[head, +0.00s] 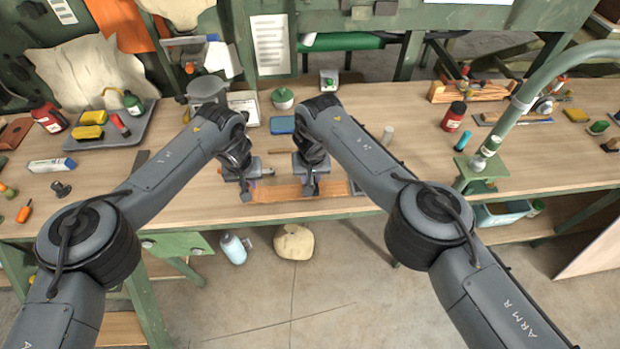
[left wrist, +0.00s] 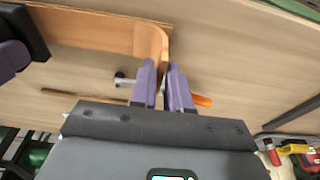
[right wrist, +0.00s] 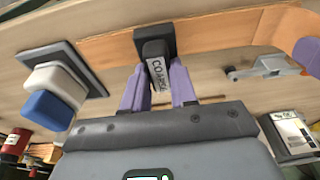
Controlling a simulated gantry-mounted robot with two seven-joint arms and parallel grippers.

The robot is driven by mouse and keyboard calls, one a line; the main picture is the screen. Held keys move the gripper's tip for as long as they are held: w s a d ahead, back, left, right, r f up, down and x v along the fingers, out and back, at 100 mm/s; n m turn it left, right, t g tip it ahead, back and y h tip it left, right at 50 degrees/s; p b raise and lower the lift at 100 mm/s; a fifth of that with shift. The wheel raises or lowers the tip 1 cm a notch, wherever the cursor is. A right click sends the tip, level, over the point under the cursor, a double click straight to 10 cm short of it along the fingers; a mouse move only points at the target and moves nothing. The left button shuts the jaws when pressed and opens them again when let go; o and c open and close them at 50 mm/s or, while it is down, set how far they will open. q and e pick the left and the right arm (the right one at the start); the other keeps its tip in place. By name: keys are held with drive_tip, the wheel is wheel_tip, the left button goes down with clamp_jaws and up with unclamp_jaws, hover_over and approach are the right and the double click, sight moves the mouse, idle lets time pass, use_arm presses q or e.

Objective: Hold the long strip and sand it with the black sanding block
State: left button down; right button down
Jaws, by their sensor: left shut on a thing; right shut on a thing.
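The long orange-brown strip (head: 284,191) lies along the front edge of the bench; it also shows in the left wrist view (left wrist: 105,30) and right wrist view (right wrist: 215,34). My left gripper (head: 246,194) is shut at the strip's left end; its purple fingers (left wrist: 165,92) meet the curved end in the left wrist view. My right gripper (head: 312,188) is shut on the black sanding block (right wrist: 155,42), which bears a grey "COARSE" label. The block is over the strip and looks in contact with it, though the underside is hidden.
A dark plate with white and blue blocks (right wrist: 55,95) lies beside the strip in the right wrist view. A grey clamp-like tool (right wrist: 268,69) lies near the left gripper. A tray (head: 142,132) with bottles and sponges stands at left. A green lamp post (head: 487,150) stands at right.

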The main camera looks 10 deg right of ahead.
use_arm(q)
drive_tip(key=shift+s+f, duration=0.1)
use_arm(e)
drive_tip(key=shift+r, duration=2.55)
use_arm(q)
drive_tip(key=c, duration=1)
unclamp_jaws()
use_arm(e)
drive_tip(key=shift+s, duration=0.1)
